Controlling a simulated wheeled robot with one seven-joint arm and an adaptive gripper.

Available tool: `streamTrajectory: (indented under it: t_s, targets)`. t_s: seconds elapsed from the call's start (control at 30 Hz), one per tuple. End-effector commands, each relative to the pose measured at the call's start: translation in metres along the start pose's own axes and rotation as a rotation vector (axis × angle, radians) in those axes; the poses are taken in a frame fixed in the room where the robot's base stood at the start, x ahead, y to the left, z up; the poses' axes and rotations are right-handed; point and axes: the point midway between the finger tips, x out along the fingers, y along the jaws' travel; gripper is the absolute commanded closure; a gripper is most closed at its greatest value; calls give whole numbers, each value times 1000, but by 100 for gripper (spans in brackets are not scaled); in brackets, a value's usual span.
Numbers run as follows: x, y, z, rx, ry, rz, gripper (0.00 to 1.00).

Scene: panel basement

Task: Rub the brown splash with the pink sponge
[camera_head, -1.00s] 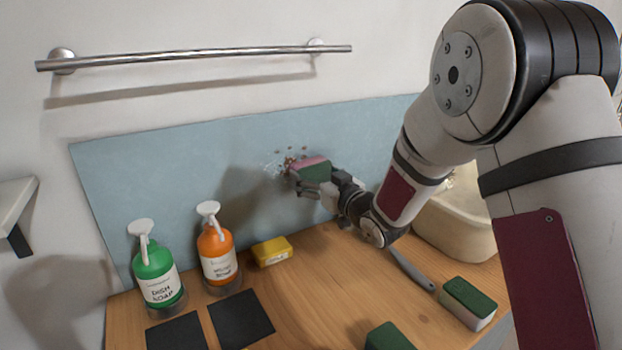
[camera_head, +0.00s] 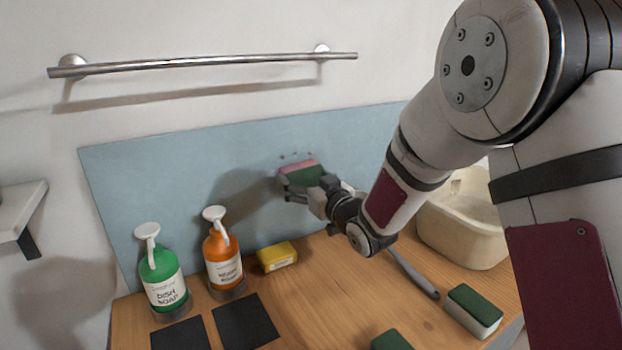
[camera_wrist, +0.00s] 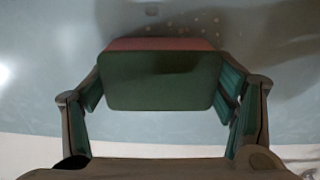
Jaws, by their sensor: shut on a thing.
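My gripper (camera_head: 302,186) is shut on the pink sponge (camera_head: 297,165), which has a pink body and a green scouring side. The sponge is held at the blue wall panel, with its pink side toward it; I cannot tell whether it touches. A few small brown specks of the splash (camera_head: 295,155) show just above the sponge. In the wrist view the sponge (camera_wrist: 160,80) sits between both fingers, green side toward the camera, with faint specks (camera_wrist: 195,22) on the panel beyond. The panel directly behind the sponge is hidden.
The blue panel (camera_head: 150,180) stands behind the wooden counter (camera_head: 310,300). A green soap bottle (camera_head: 163,280), an orange bottle (camera_head: 222,258) and a yellow sponge (camera_head: 277,256) stand left. A brush handle (camera_head: 414,274), cream basin (camera_head: 460,225) and green-topped sponge (camera_head: 473,310) lie right. A metal rail (camera_head: 210,62) hangs above.

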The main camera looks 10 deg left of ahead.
Motion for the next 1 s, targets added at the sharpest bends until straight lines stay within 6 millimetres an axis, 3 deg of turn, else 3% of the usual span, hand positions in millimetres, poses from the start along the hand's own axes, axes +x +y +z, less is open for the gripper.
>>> streamTrajectory:
  t_s: [0.03,0.4,1.0]
  targets:
    - [1,-10,-2,0,3,-13,44]
    - [0,-38,-2,0,2,-13,44]
    - [-1,-35,-19,-1,2,-5,44]
